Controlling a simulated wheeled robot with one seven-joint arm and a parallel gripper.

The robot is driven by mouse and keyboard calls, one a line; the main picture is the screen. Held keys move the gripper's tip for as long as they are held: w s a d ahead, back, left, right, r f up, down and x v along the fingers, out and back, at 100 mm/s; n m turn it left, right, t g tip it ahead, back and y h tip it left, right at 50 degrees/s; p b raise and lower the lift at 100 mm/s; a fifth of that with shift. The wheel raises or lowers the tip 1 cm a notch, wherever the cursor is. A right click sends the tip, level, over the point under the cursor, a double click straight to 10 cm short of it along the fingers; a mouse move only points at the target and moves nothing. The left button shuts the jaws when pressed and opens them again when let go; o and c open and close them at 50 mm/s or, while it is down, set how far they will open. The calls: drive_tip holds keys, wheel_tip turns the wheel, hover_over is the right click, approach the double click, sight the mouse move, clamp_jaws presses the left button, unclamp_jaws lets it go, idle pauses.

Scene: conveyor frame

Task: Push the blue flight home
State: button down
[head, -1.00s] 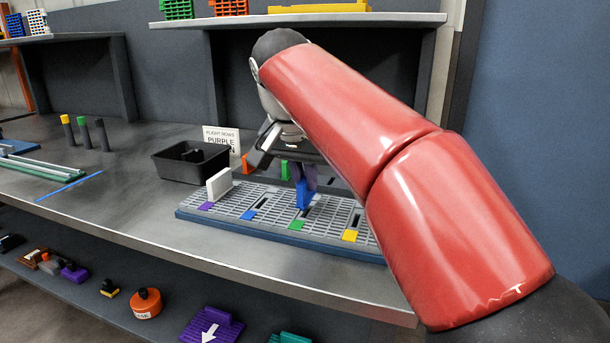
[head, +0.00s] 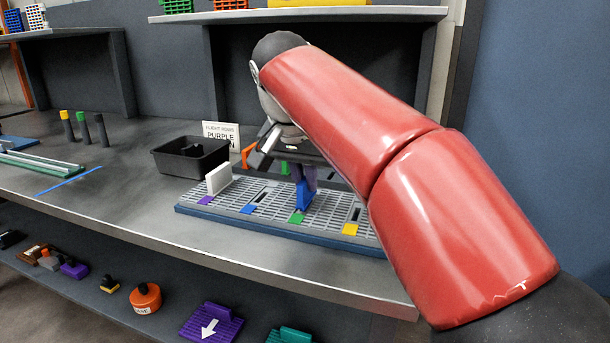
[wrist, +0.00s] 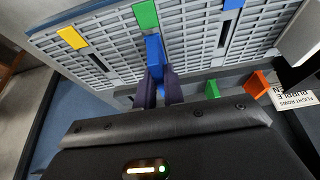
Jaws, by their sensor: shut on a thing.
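The blue flight (head: 304,194) stands upright on the grey slotted board (head: 270,197), near the green tab (head: 296,218). In the wrist view the blue flight (wrist: 154,50) lines up with the green tab (wrist: 145,14). My gripper (wrist: 158,82) is shut on the blue flight, with its dark fingers on either side. In the head view my gripper (head: 305,177) is partly covered by my red arm.
A white flight (head: 219,178) stands by the purple tab (head: 205,200). Behind the board are an orange piece (head: 248,155), a green piece (head: 285,167), a black bin (head: 190,158) and a sign (head: 220,132). A yellow tab (head: 350,230) marks the right row.

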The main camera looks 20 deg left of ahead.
drive_tip(key=shift+f+b, duration=0.4)
drive_tip(key=shift+f, duration=0.2)
drive_tip(key=c, duration=1.4)
unclamp_jaws()
drive_tip(key=p+v, duration=0.2)
drive_tip(key=v, duration=0.5)
drive_tip(key=shift+s+r, duration=0.2)
drive_tip(key=shift+r, duration=0.15)
